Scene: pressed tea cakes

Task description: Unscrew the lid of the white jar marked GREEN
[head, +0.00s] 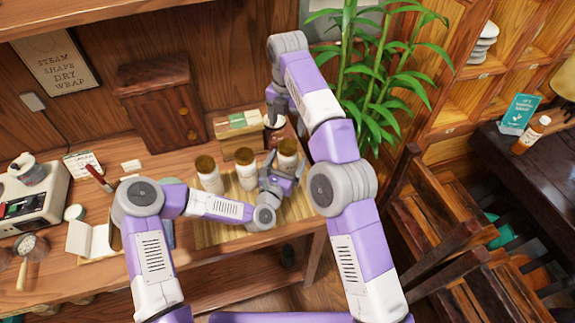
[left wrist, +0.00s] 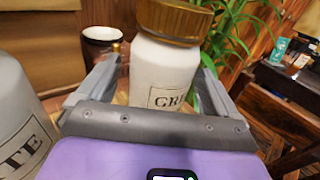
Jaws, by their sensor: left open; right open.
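The white jar marked GREEN (head: 287,158) stands upright at the right end of a row of three jars. In the left wrist view the white jar (left wrist: 170,70) shows a label reading "GRE", partly hidden, and its brown wooden lid (left wrist: 174,20) is on. My left gripper (head: 285,168) is open, with one finger on each side of the jar's body, below the lid. In the left wrist view, my left gripper (left wrist: 155,85) spans the jar; contact cannot be told. My right gripper (head: 274,112) is open, pointing down behind the jar, its fingertips hard to make out.
Two similar jars, the middle one (head: 247,172) and the left one (head: 208,174), stand close by on a bamboo mat (head: 215,236). A wooden box (head: 238,138) is behind the row, and a plant (head: 385,75) rises at right.

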